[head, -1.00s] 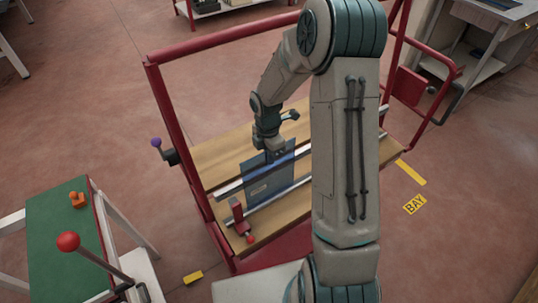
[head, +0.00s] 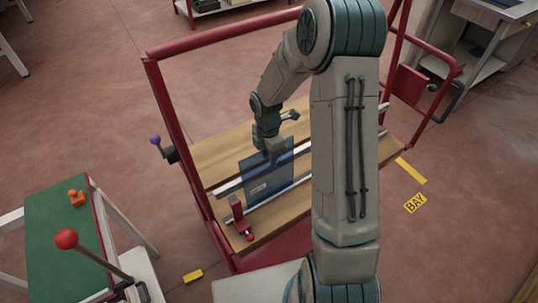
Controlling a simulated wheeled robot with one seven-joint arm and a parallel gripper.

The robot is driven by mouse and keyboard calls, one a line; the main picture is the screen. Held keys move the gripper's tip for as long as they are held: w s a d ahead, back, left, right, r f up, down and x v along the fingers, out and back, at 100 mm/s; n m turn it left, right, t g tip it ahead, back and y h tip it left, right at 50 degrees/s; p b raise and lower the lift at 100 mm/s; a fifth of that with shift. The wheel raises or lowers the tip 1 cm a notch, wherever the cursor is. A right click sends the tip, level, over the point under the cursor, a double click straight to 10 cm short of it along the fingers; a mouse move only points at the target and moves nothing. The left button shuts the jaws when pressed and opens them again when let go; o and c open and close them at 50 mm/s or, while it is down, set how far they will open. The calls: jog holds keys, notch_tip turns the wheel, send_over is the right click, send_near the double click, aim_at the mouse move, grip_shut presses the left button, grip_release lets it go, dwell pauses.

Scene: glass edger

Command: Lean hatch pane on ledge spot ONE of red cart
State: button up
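The hatch pane (head: 257,181) is a bluish see-through sheet with a small pale label. It stands steeply over the wooden deck of the red cart (head: 215,158), at the left part of the silver rails (head: 228,188). Its lower edge is at or just above the front rail; I cannot tell whether it touches. My gripper (head: 273,156) is at the pane's top edge, its fingers closed on it. My arm hides the right part of the deck and rails. No spot number is readable.
A red clamp-like stop (head: 238,214) stands just left of the pane. The cart's red posts and top bar (head: 225,33) frame the deck. A green-topped table (head: 50,222) with an orange piece (head: 76,198) and a red-knobbed lever (head: 66,239) is at left.

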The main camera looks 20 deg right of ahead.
dwell(0.3)
notch_tip(320, 180, up, 14)
jog(key=shift+w+a+b, duration=0.15)
jog(key=shift+w+b, duration=0.2)
jog(key=shift+w, duration=0.1)
jog(key=shift+f, duration=0.1)
dwell(0.5)
jog(key=s+r+m+t, duration=0.2)
jog(key=s+r+m, duration=0.2)
jog(key=s+m, duration=0.6)
jog(key=s+r+m+t, duration=0.2)
jog(key=s+r+m, duration=0.2)
jog(key=s+m, duration=0.7)
jog(key=shift+s+r+m, duration=0.25)
jog(key=shift+s+m, duration=0.05)
jog(key=shift+s, duration=0.15)
